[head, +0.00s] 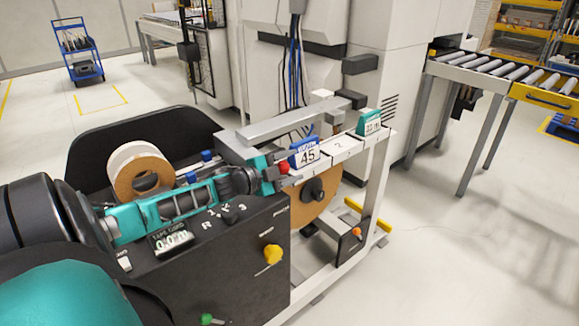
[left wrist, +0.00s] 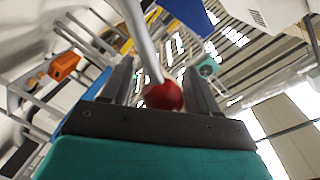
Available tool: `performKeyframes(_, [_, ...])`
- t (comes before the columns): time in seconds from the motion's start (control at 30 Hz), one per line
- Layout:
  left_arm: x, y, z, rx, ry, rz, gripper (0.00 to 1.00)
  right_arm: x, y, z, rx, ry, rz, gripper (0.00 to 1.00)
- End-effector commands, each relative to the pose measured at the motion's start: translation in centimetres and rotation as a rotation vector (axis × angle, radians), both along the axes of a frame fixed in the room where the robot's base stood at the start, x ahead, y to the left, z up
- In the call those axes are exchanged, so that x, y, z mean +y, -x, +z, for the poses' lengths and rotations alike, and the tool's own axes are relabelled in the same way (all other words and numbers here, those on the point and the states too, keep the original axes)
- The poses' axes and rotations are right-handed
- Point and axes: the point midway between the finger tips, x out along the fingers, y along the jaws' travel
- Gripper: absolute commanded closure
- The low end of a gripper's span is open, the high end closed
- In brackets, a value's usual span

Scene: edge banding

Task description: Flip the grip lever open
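A lever with a red ball knob (head: 284,168) is at the edge of the machine, beside the blue "45" block. In the left wrist view its pale shaft (left wrist: 143,40) runs down to the red ball (left wrist: 163,96). My left gripper (head: 289,170) reaches the knob from the left. Its two fingers (left wrist: 160,88) stand on either side of the ball. A gap shows on the ball's left; the right finger is close to it, and contact is unclear. The lever's base is hidden in the head view. My right gripper is not in view.
The blue "45" block (head: 305,153) and a teal block (head: 369,122) stand on the rail. A tape roll (head: 141,172) lies behind my left arm.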

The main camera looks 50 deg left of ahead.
Motion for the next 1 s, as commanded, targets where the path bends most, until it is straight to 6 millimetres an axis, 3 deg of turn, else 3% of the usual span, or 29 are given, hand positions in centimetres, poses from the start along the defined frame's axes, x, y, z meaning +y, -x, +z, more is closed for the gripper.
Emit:
performKeyframes(0.37, [0.2, 0.9, 0.0, 0.003, 0.001, 0.002, 0.40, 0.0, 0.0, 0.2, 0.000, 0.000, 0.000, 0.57])
performKeyframes(1.0, [1.4, 9.7, 0.9, 0.004, 0.001, 0.002, 0.40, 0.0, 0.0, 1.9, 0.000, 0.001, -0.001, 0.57])
